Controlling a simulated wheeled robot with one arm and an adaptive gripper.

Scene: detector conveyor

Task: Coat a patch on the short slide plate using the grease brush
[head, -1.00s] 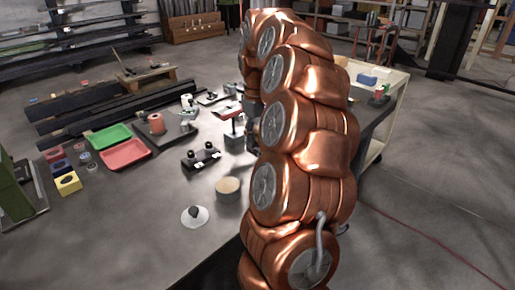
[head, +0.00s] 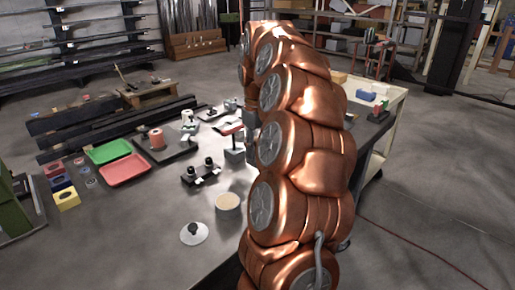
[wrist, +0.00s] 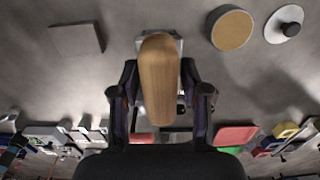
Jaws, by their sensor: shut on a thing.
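In the wrist view my gripper (wrist: 160,103) is shut on a rounded wooden handle, which I take for the grease brush (wrist: 158,72). The handle covers much of a pale metallic thing behind it, and no bristles show. A flat grey square plate (wrist: 77,38) lies at the upper left; I cannot tell if it is the short slide plate. A round tub with a tan top (wrist: 231,29) is at the upper right, apart from my gripper. The tub also shows in the head view (head: 228,201). There my copper arm hides the gripper and brush.
A white lid with a black knob (head: 194,233) lies beside the tub. A black fixture with two knobs (head: 201,174), a red tray (head: 124,170) and a green tray (head: 108,151) stand farther back. The table's front left is mostly clear.

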